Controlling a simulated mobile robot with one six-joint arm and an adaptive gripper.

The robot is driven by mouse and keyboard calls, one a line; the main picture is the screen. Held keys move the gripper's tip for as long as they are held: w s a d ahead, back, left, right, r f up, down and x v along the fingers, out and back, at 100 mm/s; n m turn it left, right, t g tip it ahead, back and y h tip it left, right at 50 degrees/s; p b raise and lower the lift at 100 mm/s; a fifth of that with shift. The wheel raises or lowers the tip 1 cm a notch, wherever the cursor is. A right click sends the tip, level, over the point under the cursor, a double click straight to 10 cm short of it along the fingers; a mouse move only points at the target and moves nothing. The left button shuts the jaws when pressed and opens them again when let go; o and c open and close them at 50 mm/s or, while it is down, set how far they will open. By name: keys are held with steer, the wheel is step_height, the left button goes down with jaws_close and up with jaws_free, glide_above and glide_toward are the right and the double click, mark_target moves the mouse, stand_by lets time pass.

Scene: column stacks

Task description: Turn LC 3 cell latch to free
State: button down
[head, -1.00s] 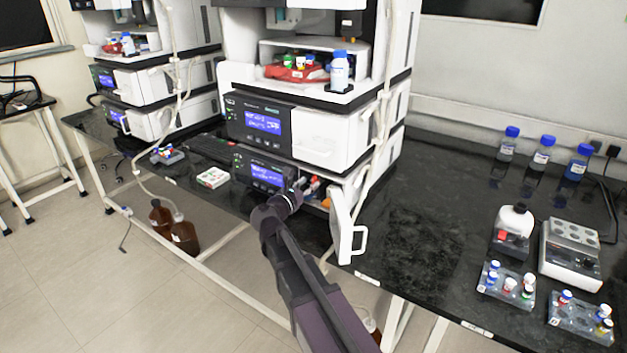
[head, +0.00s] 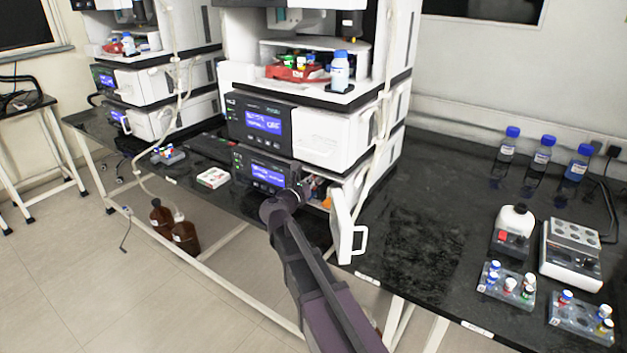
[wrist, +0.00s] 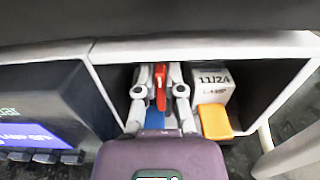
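A red latch lever (wrist: 160,86) stands upright inside the open compartment of the lowest module of the middle stack. In the wrist view, my gripper (wrist: 158,80) has one finger on each side of the lever. I cannot tell whether the fingers touch it. A small blue part (wrist: 155,122) shows below the lever, between the fingers. In the head view, my gripper (head: 303,190) reaches into the compartment, and the wrist hides most of the fingers and the lever.
In the compartment, a white box marked 11/24 (wrist: 212,84) and an orange block (wrist: 215,122) stand right of my gripper. The module's white door (head: 342,228) hangs open at the right. The lit display (wrist: 32,136) is at the left. Bench space right of the door is clear.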

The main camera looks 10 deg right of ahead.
steer(key=shift+m, duration=0.5)
steer(key=m, duration=0.3)
steer(key=shift+s+d, duration=0.15)
steer(key=shift+d, duration=0.05)
steer(key=m, duration=0.4)
steer(key=shift+s+d+f, duration=0.15)
steer(key=m, duration=0.4)
steer(key=shift+s+d+f+b, duration=0.1)
steer(key=shift+f+b, duration=0.1)
steer(key=shift+b, duration=0.15)
steer(key=m, duration=0.4)
steer(key=shift+f+m, duration=0.2)
steer(key=shift+m, duration=0.1)
